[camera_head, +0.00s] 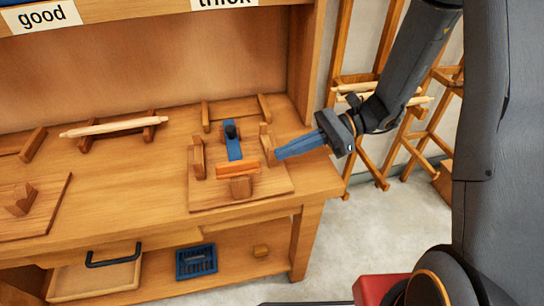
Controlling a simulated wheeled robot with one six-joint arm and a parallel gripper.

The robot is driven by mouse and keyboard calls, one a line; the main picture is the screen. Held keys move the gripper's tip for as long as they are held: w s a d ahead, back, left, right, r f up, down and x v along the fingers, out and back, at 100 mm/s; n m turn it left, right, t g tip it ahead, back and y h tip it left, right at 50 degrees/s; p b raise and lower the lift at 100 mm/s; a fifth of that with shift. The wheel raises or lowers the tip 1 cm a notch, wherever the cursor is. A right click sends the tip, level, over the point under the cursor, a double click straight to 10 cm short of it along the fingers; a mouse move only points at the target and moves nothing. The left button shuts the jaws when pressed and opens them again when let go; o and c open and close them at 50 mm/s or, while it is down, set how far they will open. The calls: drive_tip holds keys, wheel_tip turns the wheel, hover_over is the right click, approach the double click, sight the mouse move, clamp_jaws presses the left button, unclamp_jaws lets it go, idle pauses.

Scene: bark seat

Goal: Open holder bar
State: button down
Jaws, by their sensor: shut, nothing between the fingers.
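The holder is a light wooden board (215,197) on the right part of the workbench, with wooden uprights at its left and right. An orange bar (238,169) lies across its front, above a small wooden block (241,187). I take this to be the holder bar. A blue piece with a black knob (233,146) sits behind the bar. My gripper (279,154) has blue fingers, is shut and empty, and points left beside the right upright (266,141). Its tips are just right of the bar; I cannot tell whether they touch anything.
A pale wooden rod (115,126) rests on two supports at the back left. Another wooden board (45,222) lies at the left. A wooden rack (365,130) stands behind my arm.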

drive_tip(key=p+x, duration=0.1)
drive_tip(key=x, duration=0.8)
drive_tip(key=shift+s+p, duration=0.1)
drive_tip(key=shift+p, duration=0.3)
drive_tip(key=shift+r, duration=0.1)
